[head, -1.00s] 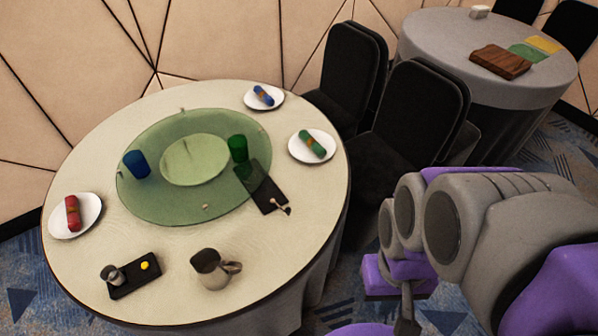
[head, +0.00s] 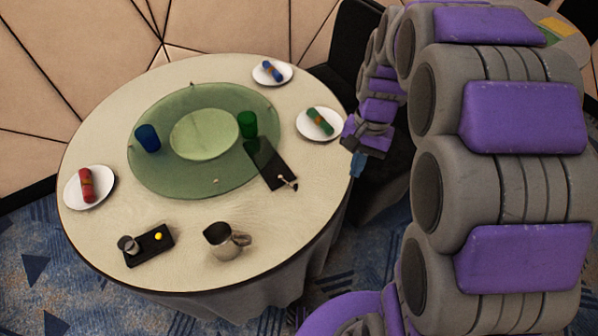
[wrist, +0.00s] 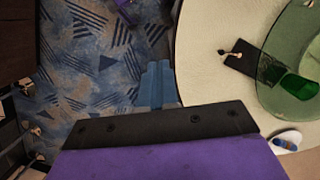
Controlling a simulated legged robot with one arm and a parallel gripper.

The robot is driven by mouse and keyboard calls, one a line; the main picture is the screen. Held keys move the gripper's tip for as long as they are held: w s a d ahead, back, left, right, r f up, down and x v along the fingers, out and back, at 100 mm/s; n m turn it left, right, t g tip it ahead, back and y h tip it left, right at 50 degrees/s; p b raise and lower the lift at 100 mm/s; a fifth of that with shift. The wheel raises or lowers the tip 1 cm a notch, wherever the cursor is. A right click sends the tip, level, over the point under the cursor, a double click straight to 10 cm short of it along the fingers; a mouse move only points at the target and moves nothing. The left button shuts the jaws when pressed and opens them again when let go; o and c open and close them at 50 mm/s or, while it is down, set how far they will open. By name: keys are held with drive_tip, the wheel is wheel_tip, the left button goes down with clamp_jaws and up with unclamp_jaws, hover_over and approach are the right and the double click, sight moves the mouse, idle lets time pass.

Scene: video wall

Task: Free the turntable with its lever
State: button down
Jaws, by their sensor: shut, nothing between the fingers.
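The green glass turntable (head: 165,178) lies on the round table, with a paler green disc (head: 204,134) at its middle. A black plate (head: 271,168) reaches from under the turntable's right edge. A small lever with a pale knob (head: 288,183) sits at the plate's outer end; in the wrist view the lever (wrist: 228,52) is right of and beyond my fingers. My gripper (head: 357,166) is shut and empty, just off the table's right edge, right of the lever and apart from it. Its blue fingers (wrist: 157,84) show together in the wrist view.
A blue cup (head: 147,138) and a green cup (head: 247,124) stand on the turntable. Plates with rolled napkins (head: 320,123), a metal jug (head: 226,240) and a black tray (head: 149,247) are around it. A black chair (head: 385,195) is behind my gripper.

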drive_tip(key=w+a+f+m+y+p, duration=0.1)
drive_tip(key=w+a+f+m+p, duration=0.1)
drive_tip(key=w+f, duration=0.55)
drive_tip(key=w+a+f+m+p, duration=0.25)
drive_tip(key=w+f, duration=0.25)
drive_tip(key=w, duration=0.5)
drive_tip(key=shift+g+y, duration=0.4)
drive_tip(key=shift+y, duration=0.2)
drive_tip(key=a+f, duration=0.1)
drive_tip(key=f, duration=0.4)
drive_tip(key=a+f+b, duration=0.1)
drive_tip(key=f, duration=0.4)
drive_tip(key=a+f, duration=0.2)
drive_tip(key=f, duration=0.3)
drive_tip(key=shift+w+f+b, duration=0.1)
drive_tip(key=shift+b, duration=0.2)
drive_tip(key=s+a, duration=0.2)
drive_tip(key=shift+a+b, duration=0.3)
drive_tip(key=shift+a, duration=0.1)
drive_tip(key=shift+s+a, duration=0.1)
drive_tip(key=shift+s, duration=0.25)
